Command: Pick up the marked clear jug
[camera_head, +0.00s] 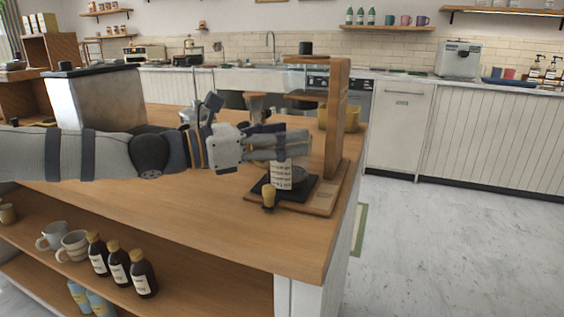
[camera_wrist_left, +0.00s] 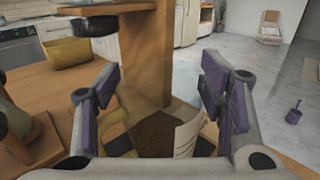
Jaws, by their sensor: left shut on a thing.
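The marked clear jug (camera_head: 281,176) bears a white label with dark print and stands at the black pad on the wooden stand, partly hidden by my gripper. My left gripper (camera_head: 298,145) reaches in from the left at the jug's upper part, in front of the stand's post. In the left wrist view the label (camera_wrist_left: 187,134) shows low between the two purple-padded fingers (camera_wrist_left: 160,92), which are set wide apart and shut on the jug. I cannot tell any gap between jug and pad. My right gripper is out of view.
The wooden stand (camera_head: 336,120) rises close behind the jug, with a shelf above. A small tan-topped item (camera_head: 268,194) sits in front of the pad. A metal box (camera_head: 95,100) is at left. The counter's front middle is clear.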

